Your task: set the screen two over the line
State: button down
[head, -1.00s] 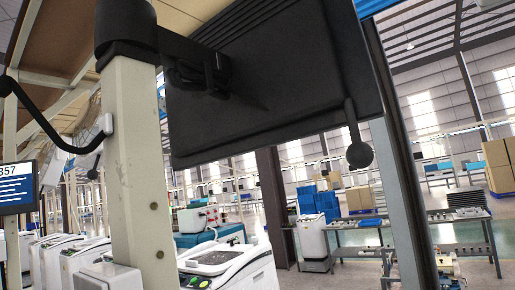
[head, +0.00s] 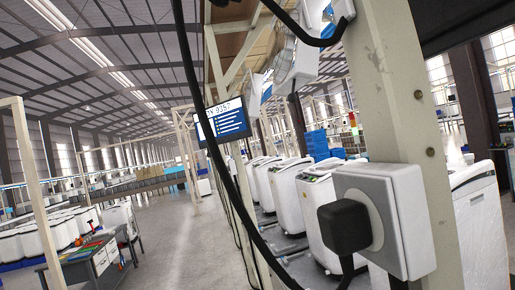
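A lit screen (head: 225,120) with white text on blue hangs over a row of white washing machines (head: 290,190), left of centre. It is small and tilted in the picture. The dark underside of what looks like a large black screen (head: 455,22) is cut off at the top right corner. I cannot tell from the pictures which of them is screen two. My gripper is not in view.
A pale post (head: 405,110) stands close on the right. A grey box (head: 395,215) on it holds a black plug (head: 345,228). A black cable (head: 212,140) hangs across the near view. A workbench (head: 95,255) stands lower left. The aisle floor (head: 185,245) is clear.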

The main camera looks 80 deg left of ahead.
aim_at(230, 119)
jog(key=u, duration=1.8)
jog(key=i, duration=1)
jog(key=u, duration=0.75)
